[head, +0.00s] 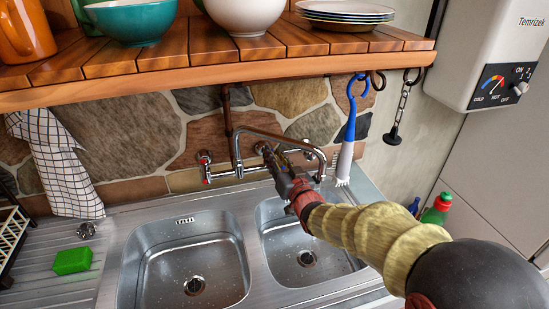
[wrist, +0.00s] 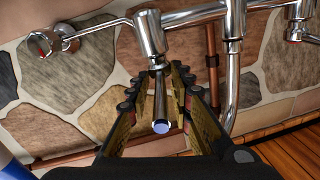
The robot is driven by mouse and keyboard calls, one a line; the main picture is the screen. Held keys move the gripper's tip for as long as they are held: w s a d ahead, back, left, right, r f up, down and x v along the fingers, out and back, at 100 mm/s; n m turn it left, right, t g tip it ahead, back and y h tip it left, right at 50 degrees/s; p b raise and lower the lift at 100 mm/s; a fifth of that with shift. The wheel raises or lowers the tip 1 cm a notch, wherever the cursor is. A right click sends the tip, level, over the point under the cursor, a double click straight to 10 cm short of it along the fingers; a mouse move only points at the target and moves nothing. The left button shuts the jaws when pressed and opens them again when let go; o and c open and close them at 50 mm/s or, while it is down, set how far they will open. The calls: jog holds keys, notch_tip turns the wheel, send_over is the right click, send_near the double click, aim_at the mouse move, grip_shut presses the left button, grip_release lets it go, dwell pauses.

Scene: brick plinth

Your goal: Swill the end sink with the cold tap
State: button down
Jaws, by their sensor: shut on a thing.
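A steel mixer tap (head: 237,150) stands in front of the stone wall, with a red-marked handle (head: 206,166) at its left. Its spout rises, then runs right and turns down over the right basin. My gripper (head: 270,156) reaches over the right basin to the tap body. In the wrist view, turned upside down, the fingers close around the slim cold tap handle with a blue end (wrist: 162,127). The right sink basin (head: 268,222) is at the end nearest the side wall; my arm hides part of it. I cannot make out running water.
The left basin (head: 150,255) has a drain and is empty. A green sponge (head: 72,261) lies on the drainer. A blue-and-white brush (head: 347,145) hangs close right of the spout. The wooden shelf (head: 200,80) with bowls overhangs the tap. Bottles (head: 436,208) stand at right.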

jog(key=c, duration=1.9)
grip_release()
jog(key=shift+a, duration=0.1)
jog(key=v, duration=1.2)
